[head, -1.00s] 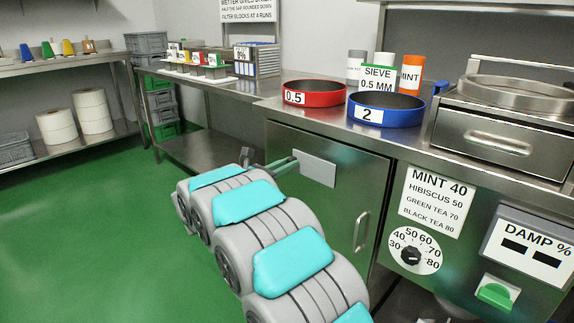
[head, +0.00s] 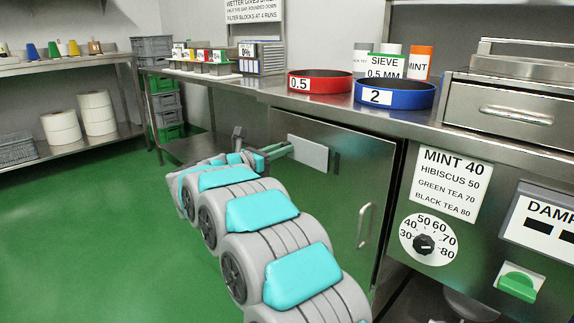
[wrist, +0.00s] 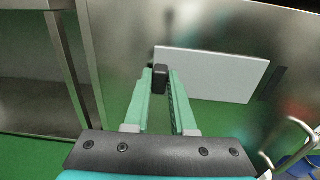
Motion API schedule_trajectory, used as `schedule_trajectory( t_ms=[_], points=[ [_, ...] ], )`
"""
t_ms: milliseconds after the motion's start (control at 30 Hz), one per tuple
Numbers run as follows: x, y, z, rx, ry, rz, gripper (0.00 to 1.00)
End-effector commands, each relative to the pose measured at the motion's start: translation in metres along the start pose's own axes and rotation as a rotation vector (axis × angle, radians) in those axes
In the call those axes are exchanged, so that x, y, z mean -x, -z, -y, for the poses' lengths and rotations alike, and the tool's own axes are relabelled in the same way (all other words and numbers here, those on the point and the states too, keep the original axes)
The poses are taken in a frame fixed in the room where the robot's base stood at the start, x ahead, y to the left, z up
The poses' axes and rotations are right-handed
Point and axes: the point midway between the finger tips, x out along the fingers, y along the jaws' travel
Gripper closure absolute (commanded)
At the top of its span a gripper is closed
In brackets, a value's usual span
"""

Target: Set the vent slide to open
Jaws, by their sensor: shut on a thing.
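The vent slide is a pale grey plate (head: 309,154) on the front of the steel cabinet door; it fills the middle of the wrist view (wrist: 213,75). A small dark knob (wrist: 160,79) stands at its left end. My gripper (wrist: 163,84) is shut on this knob, with one green finger on each side. In the head view my gripper (head: 288,149) reaches the plate's left end from the left. A dark strip (head: 337,163) shows just right of the plate, also in the wrist view (wrist: 279,82). What lies behind the plate is hidden.
The door's bar handle (head: 364,226) stands out to the right of the slide. A dial (head: 424,245) and a green switch (head: 518,283) are farther right. Red (head: 320,82) and blue (head: 394,97) sieves sit on the counter above. The green floor at left is clear.

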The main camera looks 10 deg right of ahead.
Motion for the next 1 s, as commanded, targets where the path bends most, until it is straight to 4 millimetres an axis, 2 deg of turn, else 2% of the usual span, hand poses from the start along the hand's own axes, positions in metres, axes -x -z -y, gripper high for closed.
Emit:
schedule_trajectory(
  t_ms=[33, 100, 333, 700, 1000],
  points=[
    [0.003, 0.007, -0.005, -0.006, -0.006, 0.001, 1.00],
    [0.002, 0.008, -0.007, -0.004, -0.004, 0.001, 1.00],
    [-0.003, 0.005, -0.015, 0.000, 0.010, 0.002, 1.00],
    [-0.006, 0.001, -0.041, 0.008, 0.019, 0.002, 1.00],
    [-0.006, 0.000, -0.044, 0.007, 0.015, 0.005, 1.00]
  ],
)
